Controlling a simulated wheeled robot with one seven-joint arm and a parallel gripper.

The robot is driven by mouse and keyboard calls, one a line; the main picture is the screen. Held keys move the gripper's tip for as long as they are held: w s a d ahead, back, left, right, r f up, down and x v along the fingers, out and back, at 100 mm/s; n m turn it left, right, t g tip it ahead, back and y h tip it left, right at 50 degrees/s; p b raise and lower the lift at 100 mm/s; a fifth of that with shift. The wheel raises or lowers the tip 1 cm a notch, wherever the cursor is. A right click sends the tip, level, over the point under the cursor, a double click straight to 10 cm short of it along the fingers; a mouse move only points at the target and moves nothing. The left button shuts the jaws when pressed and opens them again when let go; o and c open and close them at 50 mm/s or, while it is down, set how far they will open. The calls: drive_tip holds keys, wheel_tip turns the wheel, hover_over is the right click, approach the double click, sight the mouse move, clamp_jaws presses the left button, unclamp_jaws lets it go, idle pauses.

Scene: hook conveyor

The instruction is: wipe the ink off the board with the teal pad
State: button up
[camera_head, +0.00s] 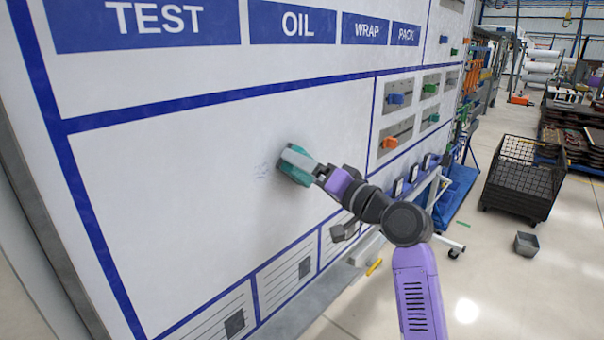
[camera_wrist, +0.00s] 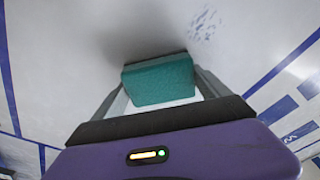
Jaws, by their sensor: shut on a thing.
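My gripper (camera_head: 316,171) is shut on the teal pad (camera_head: 295,166) at the white board (camera_head: 210,220). The pad is at the board's face; I cannot tell for sure whether it touches. In the wrist view the teal pad (camera_wrist: 159,82) sits between my two fingers, with a dark strip along its far edge toward the board. The ink (camera_wrist: 205,22) also shows in the wrist view as bluish speckles above and right of the pad. Any ink behind the pad is hidden.
Blue lines frame the blank panel. Right of it are slots with coloured sliders (camera_head: 395,98). Printed cards (camera_head: 283,276) line the panel's bottom. A black mesh crate (camera_head: 522,180) and a small grey bin (camera_head: 526,244) stand on the floor at right.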

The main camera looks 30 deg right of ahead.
sight(294, 176)
drive_tip(key=d+b, duration=0.1)
drive_tip(key=d, duration=0.1)
drive_tip(key=w+d, duration=0.1)
drive_tip(key=d, duration=0.1)
drive_tip(key=w+d+b, duration=0.1)
drive_tip(key=d, duration=0.1)
drive_tip(key=shift+b, duration=0.3)
idle(0.4)
drive_tip(key=shift+s+a+p, duration=0.2)
drive_tip(key=shift+a+p, duration=0.2)
drive_tip(key=shift+a, duration=0.65)
drive_tip(key=shift+s+a+p, duration=0.2)
drive_tip(key=shift+a+p, duration=0.15)
drive_tip(key=shift+a, duration=0.7)
drive_tip(key=shift+s+a+p, duration=0.35)
drive_tip(key=shift+a+p, duration=0.05)
drive_tip(key=shift+a, duration=0.55)
drive_tip(key=shift+s+a+p, duration=0.35)
drive_tip(key=shift+a+p, duration=0.05)
drive_tip(key=shift+a, duration=0.55)
drive_tip(key=shift+s+a+p, duration=0.35)
drive_tip(key=shift+a+p, duration=0.05)
drive_tip(key=shift+a, duration=0.55)
drive_tip(key=shift+s+a+p, duration=0.4)
drive_tip(key=shift+a, duration=0.45)
drive_tip(key=shift+s+a+p, duration=0.4)
drive_tip(key=shift+a, duration=0.4)
